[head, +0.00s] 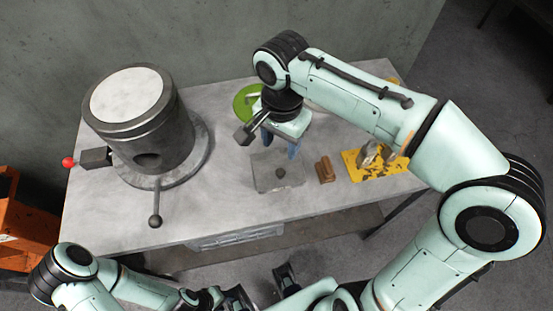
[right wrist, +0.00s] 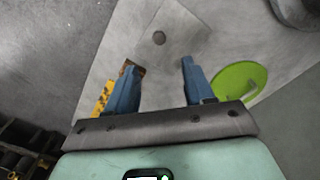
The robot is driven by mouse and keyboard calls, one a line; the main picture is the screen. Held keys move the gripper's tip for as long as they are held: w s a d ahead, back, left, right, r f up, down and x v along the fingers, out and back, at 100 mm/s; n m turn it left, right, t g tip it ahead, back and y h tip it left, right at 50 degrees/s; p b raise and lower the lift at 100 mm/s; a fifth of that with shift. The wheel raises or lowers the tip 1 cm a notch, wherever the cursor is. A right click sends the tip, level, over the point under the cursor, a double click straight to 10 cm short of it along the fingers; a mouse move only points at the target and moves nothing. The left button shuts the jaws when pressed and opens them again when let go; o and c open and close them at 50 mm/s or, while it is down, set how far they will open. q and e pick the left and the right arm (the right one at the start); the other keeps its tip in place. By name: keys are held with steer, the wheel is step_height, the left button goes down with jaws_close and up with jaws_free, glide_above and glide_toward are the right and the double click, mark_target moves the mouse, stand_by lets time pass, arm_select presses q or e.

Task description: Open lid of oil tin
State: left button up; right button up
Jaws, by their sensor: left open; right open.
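The oil tin appears to be the flat grey square box (head: 262,183) near the table's front edge. A small dark round knob (head: 280,173) sits on its closed top; the knob also shows in the right wrist view (right wrist: 158,38). My right gripper (head: 279,147) is open and empty, its blue fingers pointing down just behind the tin. In the right wrist view, the knob lies beyond the gap between the open fingertips (right wrist: 159,64), apart from them. My left gripper (head: 238,297) is low at the bottom edge, away from the tin, and partly cut off.
A large dark cylinder (head: 150,145) with a red-knobbed lever (head: 68,162) stands on the table at left. A green disc (head: 243,101) lies behind my right gripper. The table between cylinder and tin is clear.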

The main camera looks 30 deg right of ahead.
mark_target(280, 172)
step_height(280, 172, down, 12)
steer(key=shift+r+b, duration=0.15)
steer(key=shift+b, duration=0.75)
steer(key=shift+c, duration=0.4)
jaws_close()
